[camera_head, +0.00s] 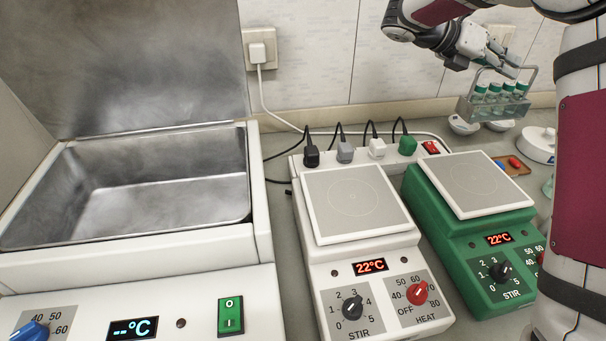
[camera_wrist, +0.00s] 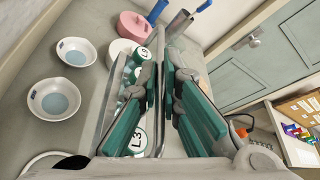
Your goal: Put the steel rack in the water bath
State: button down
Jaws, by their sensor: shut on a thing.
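The steel rack (camera_head: 493,109) hangs in the upper right of the head view, with several green-capped tubes (camera_head: 494,90) in it. My gripper (camera_head: 516,68) is shut on the rack's handle and holds it above the bench.
A white hotplate (camera_head: 352,205) and a green hotplate (camera_head: 472,185) stand between bath and rack. Behind them is a power strip (camera_head: 375,150) with several plugs. White dishes (camera_wrist: 76,52) lie on the bench near the rack. The open air over the hotplates is clear.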

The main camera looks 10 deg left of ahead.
aim_at(480, 109)
jog(key=shift+a+f, duration=0.15)
jog(key=shift+a, duration=0.3)
notch_tip(480, 109, down, 10)
jog(key=shift+r+b, duration=0.1)
jog(key=shift+b, duration=0.75)
jog(key=c, duration=1.8)
grip_release()
jog(key=shift+f, duration=0.25)
jog(key=shift+r, duration=0.1)
jog(key=shift+a+r, duration=0.2)
jog(key=shift+a, duration=0.05)
jog(key=p+v, duration=0.1)
jog(key=v, duration=1)
jog(key=shift+a+r, duration=0.1)
jog(key=shift+a, duration=0.1)
